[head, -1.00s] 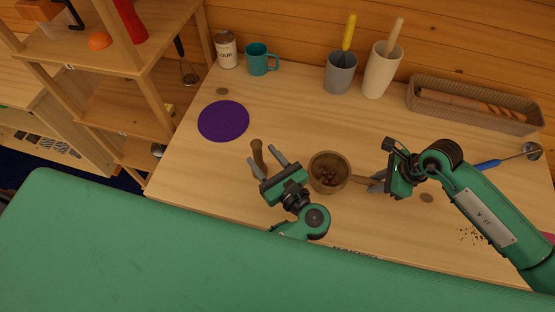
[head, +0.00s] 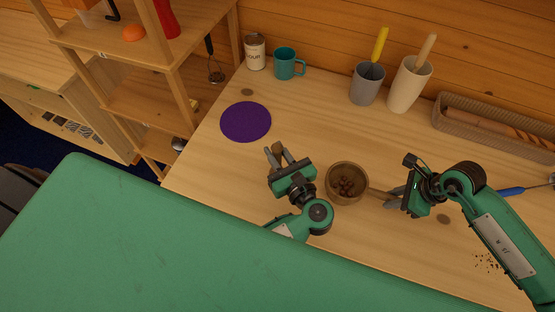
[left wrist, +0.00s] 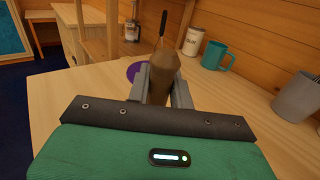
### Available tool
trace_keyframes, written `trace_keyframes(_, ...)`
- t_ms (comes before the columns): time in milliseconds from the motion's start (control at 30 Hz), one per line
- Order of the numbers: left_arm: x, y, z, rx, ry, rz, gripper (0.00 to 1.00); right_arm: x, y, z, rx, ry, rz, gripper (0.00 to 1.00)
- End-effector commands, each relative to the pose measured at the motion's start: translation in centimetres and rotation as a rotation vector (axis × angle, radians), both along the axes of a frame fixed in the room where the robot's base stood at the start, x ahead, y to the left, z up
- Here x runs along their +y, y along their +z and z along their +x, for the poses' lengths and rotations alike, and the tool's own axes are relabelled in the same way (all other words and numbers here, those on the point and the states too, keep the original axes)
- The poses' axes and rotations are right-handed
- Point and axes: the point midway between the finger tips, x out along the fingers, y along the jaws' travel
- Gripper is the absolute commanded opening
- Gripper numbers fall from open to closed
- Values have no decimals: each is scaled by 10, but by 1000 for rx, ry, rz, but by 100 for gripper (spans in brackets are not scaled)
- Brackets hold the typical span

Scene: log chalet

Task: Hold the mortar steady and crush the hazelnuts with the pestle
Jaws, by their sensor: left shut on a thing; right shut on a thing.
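The mortar (head: 347,184) is a round brown wooden bowl with a handle out to the right (head: 381,194). It stands on the table with several dark brown hazelnuts (head: 347,187) inside. My right gripper (head: 394,196) is shut on its handle. My left gripper (head: 279,157), left of the mortar and apart from it, is shut on the brown wooden pestle (head: 279,149). In the left wrist view the pestle (left wrist: 163,74) shows between both fingers (left wrist: 160,85), its rounded end up. Its lower end is hidden there.
A purple round mat (head: 246,121) lies on the table (head: 320,110) at the left. A can (head: 255,52), teal mug (head: 286,64), grey pot (head: 367,84), cream holder (head: 408,86) and woven basket (head: 480,124) line the back. A shelf (head: 150,98) stands left. The table between mat and pots is clear.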

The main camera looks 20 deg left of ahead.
Motion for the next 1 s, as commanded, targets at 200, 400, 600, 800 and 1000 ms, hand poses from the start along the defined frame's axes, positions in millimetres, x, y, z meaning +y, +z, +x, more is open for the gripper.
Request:
trace_keyframes(200, -1, 23, 0, -5, 1, -5, 0, 0, 0, 0, 0, 0, -1, 0)
trace_keyframes(400, 0, 64, 0, -5, 2, -5, 0, 0, 0, 0, 0, 0, -1, 0)
trace_keyframes(600, -5, 93, 2, -3, -10, -4, 0, 0, 0, 0, 0, 0, -1, 0)
trace_keyframes(800, -57, 105, 16, 4, -151, -11, 0, 0, 0, 0, 0, 0, 0, 0)
trace_keyframes(1000, -134, 112, 26, 4, -352, -12, 0, 0, 0, 0, 0, 0, 0, 0)
